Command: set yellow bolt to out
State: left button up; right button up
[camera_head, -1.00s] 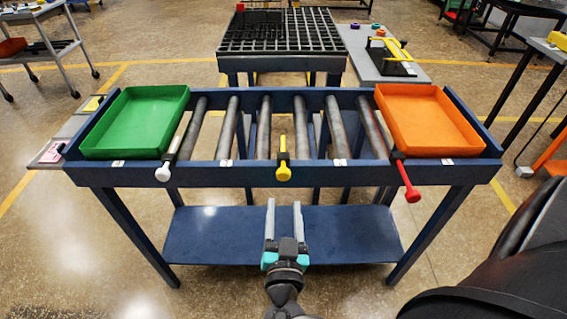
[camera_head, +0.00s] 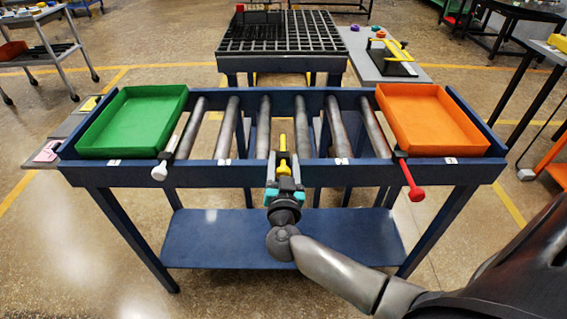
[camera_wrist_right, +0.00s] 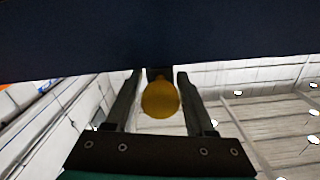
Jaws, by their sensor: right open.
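The yellow bolt (camera_head: 283,145) sits at the middle of the front rail of the blue roller table (camera_head: 230,174), between a white-knobbed bolt (camera_head: 159,171) and a red-knobbed bolt (camera_head: 416,194). My right gripper (camera_head: 284,164) is at the front of the rail, its open fingers pointing toward the table. In the right wrist view the round yellow knob (camera_wrist_right: 160,98) lies between the two fingers (camera_wrist_right: 159,78), with a gap visible on each side. My left gripper is out of view.
A green tray (camera_head: 84,146) stands at the left end of the table and an orange tray (camera_head: 490,146) at the right end. Bare rollers (camera_head: 264,125) lie between them. A black grid-topped table (camera_head: 325,48) stands behind. A blue lower shelf (camera_head: 345,228) is empty.

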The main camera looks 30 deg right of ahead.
grip_shut()
dwell(0.3)
dwell(1.1)
